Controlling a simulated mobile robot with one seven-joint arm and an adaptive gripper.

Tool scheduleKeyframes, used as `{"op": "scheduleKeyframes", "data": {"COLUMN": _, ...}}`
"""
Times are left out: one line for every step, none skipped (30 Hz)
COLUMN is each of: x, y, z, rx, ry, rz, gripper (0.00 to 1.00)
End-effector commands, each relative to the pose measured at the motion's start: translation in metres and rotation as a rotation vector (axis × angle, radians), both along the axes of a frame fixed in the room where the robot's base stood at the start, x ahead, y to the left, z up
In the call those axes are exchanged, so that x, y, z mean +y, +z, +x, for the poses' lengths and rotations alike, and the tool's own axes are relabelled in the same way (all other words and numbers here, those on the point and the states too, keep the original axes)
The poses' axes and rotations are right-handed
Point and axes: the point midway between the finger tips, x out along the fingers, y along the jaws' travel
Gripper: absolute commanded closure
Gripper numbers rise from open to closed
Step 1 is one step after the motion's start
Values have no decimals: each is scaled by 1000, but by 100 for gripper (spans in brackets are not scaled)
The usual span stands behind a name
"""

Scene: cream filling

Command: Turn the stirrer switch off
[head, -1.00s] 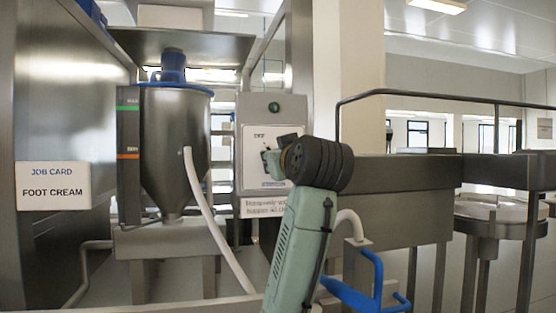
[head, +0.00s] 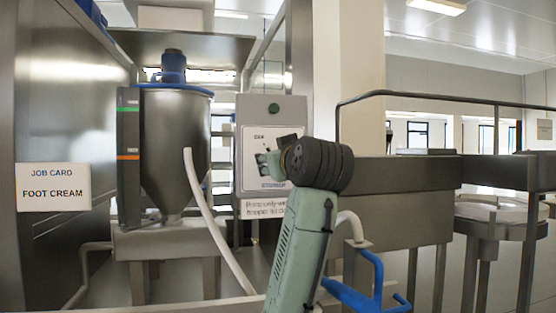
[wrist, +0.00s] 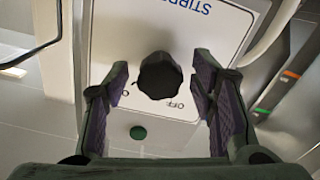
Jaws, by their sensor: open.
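The stirrer switch is a dark round knob (wrist: 160,76) on a white panel label (wrist: 205,35), which reads upside down in the wrist view. "OFF" is printed beside the knob at its lower right there. My gripper (wrist: 160,88) is open, with one finger on each side of the knob and visible gaps between. I cannot tell where the knob points. In the head view my gripper (head: 270,163) is in front of the control box (head: 244,120) and hides the knob. A green lamp (head: 273,107) sits above the label and also shows in the wrist view (wrist: 138,132).
The steel hopper (head: 174,145) with a blue-rimmed top stands left of the control box. A white hose (head: 205,210) runs down from it. A job card (head: 53,187) reads "FOOT CREAM".

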Motion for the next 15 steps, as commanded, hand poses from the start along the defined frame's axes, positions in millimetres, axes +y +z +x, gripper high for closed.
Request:
{"op": "scheduleKeyframes", "data": {"x": 0, "y": 0, "z": 0, "rx": 0, "ry": 0, "rz": 0, "gripper": 49}}
{"op": "scheduleKeyframes", "data": {"x": 0, "y": 0, "z": 0, "rx": 0, "ry": 0, "rz": 0, "gripper": 49}}
{"op": "scheduleKeyframes", "data": {"x": 0, "y": 0, "z": 0, "rx": 0, "ry": 0, "rz": 0, "gripper": 49}}
{"op": "scheduleKeyframes", "data": {"x": 0, "y": 0, "z": 0, "rx": 0, "ry": 0, "rz": 0, "gripper": 49}}
{"op": "scheduleKeyframes", "data": {"x": 0, "y": 0, "z": -1, "rx": 0, "ry": 0, "rz": 0, "gripper": 49}}
{"op": "scheduleKeyframes", "data": {"x": -1, "y": 0, "z": -3, "rx": -1, "ry": -1, "rz": 0, "gripper": 49}}
{"op": "scheduleKeyframes", "data": {"x": -1, "y": 0, "z": -5, "rx": -1, "ry": -1, "rz": 1, "gripper": 49}}
{"op": "scheduleKeyframes", "data": {"x": -2, "y": 0, "z": -8, "rx": -1, "ry": -1, "rz": 1, "gripper": 49}}
{"op": "scheduleKeyframes", "data": {"x": -3, "y": 0, "z": -13, "rx": -1, "ry": -1, "rz": 1, "gripper": 49}}
{"op": "scheduleKeyframes", "data": {"x": -5, "y": 1, "z": -17, "rx": -3, "ry": -1, "rz": 1, "gripper": 49}}
{"op": "scheduleKeyframes", "data": {"x": -6, "y": 0, "z": -22, "rx": -2, "ry": -1, "rz": 1, "gripper": 49}}
{"op": "scheduleKeyframes", "data": {"x": -8, "y": 1, "z": -30, "rx": -4, "ry": -3, "rz": 0, "gripper": 49}}
{"op": "scheduleKeyframes", "data": {"x": -10, "y": 1, "z": -37, "rx": -3, "ry": -3, "rz": 0, "gripper": 49}}
{"op": "scheduleKeyframes", "data": {"x": -11, "y": 1, "z": -43, "rx": -4, "ry": -3, "rz": 0, "gripper": 49}}
{"op": "scheduleKeyframes", "data": {"x": -13, "y": 1, "z": -52, "rx": -4, "ry": -3, "rz": 0, "gripper": 49}}
